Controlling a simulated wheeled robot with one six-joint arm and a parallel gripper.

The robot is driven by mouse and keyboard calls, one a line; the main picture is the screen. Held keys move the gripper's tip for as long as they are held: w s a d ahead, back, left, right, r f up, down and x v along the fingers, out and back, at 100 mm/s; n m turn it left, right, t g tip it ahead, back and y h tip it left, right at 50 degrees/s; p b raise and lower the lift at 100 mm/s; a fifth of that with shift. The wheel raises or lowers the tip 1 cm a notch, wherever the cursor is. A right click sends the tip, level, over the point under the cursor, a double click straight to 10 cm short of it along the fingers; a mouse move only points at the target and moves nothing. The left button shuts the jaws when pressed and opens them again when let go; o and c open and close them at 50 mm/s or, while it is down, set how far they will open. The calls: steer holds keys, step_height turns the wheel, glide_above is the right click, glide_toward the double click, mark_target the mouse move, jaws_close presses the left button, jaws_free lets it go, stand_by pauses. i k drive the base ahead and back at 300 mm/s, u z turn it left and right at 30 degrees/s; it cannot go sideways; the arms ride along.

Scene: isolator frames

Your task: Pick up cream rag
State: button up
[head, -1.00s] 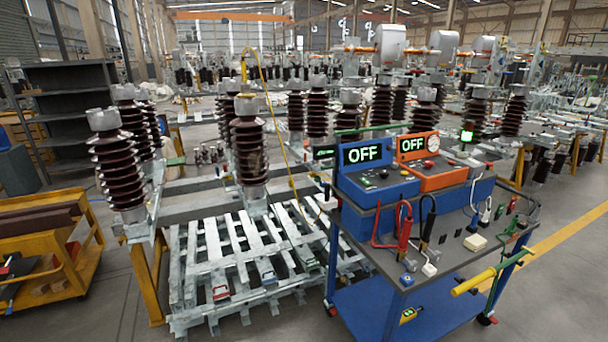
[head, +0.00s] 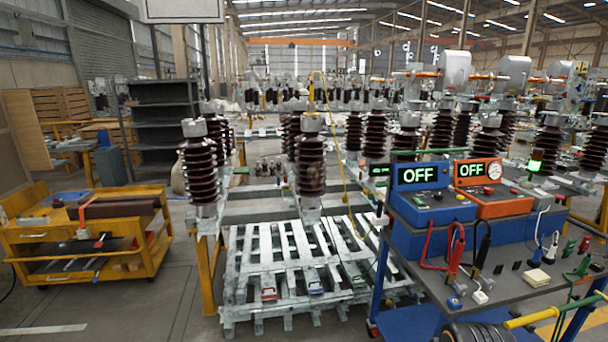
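A small cream, block-like item (head: 537,278) lies on the dark top of the blue test bench (head: 505,285) at the right. It may be a folded cream rag, but it is too small to tell. A paler flat item (head: 34,221) lies on the yellow cart (head: 150,262) at the left, and its kind is unclear. No other thing in view is clearly a cream rag. My gripper is not in view.
Red and black leads (head: 455,250) and blue and orange "OFF" units (head: 430,195) crowd the bench. A pale slatted metal rack (head: 285,262) stands left of it under brown insulators (head: 310,165). The floor (head: 150,310) between cart and rack is clear.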

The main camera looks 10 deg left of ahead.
mark_target(535, 279)
steer(key=u, duration=0.4)
steer(key=k, duration=0.35)
steer(key=z, duration=1.75)
steer(key=i, duration=0.7)
steer(key=z, duration=0.5)
steer(key=i, duration=0.85)
steer(key=u, duration=0.9)
steer(key=i, duration=0.75)
steer(key=u, duration=0.75)
